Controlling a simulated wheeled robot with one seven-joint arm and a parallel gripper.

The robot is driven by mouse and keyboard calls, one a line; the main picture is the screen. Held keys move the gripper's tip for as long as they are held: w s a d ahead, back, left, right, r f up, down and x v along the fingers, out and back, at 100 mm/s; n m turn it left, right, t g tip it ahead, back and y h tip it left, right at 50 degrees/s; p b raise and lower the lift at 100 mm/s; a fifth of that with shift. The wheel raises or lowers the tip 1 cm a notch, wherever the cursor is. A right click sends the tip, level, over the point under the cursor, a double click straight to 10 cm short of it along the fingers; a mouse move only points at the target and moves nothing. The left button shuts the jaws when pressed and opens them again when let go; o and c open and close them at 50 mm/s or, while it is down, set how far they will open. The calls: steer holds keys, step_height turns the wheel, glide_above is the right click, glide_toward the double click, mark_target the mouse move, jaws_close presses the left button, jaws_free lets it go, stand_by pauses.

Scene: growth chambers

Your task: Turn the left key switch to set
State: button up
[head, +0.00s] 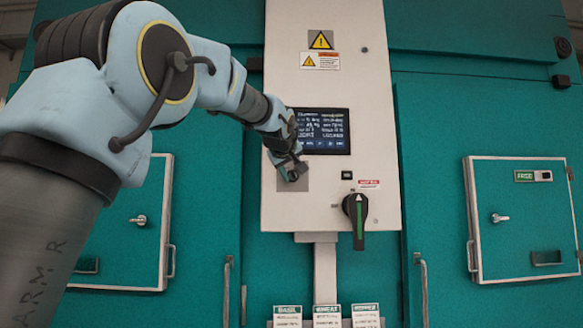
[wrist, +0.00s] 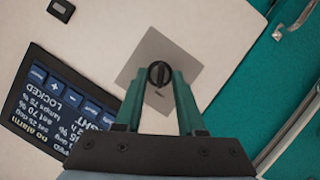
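The key switch (wrist: 160,74) is a round black knob with a narrow raised grip, set on a grey square plate (wrist: 187,70) on the white control panel. In the head view the grey plate (head: 297,184) is below and left of the display, and my gripper (head: 291,172) hides the knob. In the wrist view my gripper (wrist: 158,76) is open, with its two green fingers on either side of the knob. Small gaps seem to show beside the knob; I cannot tell how close the fingertips are in depth. The small lettering by the knob is unreadable.
The display (head: 323,131) beside my gripper shows the word LOCKED in the wrist view. A black and green rotary handle (head: 356,215) is lower right, below a small black fitting (head: 347,175). Hatches (head: 522,215) and door handles flank the white panel (head: 330,80).

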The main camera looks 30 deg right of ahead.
steer(key=shift+w, duration=0.1)
steer(key=shift+c, duration=0.3)
jaws_close()
steer(key=shift+d, duration=0.1)
steer(key=m+y, duration=0.1)
steer(key=m+y+b, duration=0.1)
steer(key=m, duration=0.1)
steer(key=shift+d+m+t+y, duration=0.2)
steer(key=shift+m+t+y, duration=0.1)
steer(key=shift+t, duration=0.1)
steer(key=m+y, duration=0.1)
steer(key=m, duration=0.1)
steer(key=m+t+y+b, duration=0.1)
steer(key=m, duration=0.1)
steer(key=shift+s+d+f+y, duration=0.1)
steer(key=shift+s+d+y, duration=0.1)
steer(key=shift+y, duration=0.1)
steer(key=shift+m+t, duration=0.3)
stand_by(0.3)
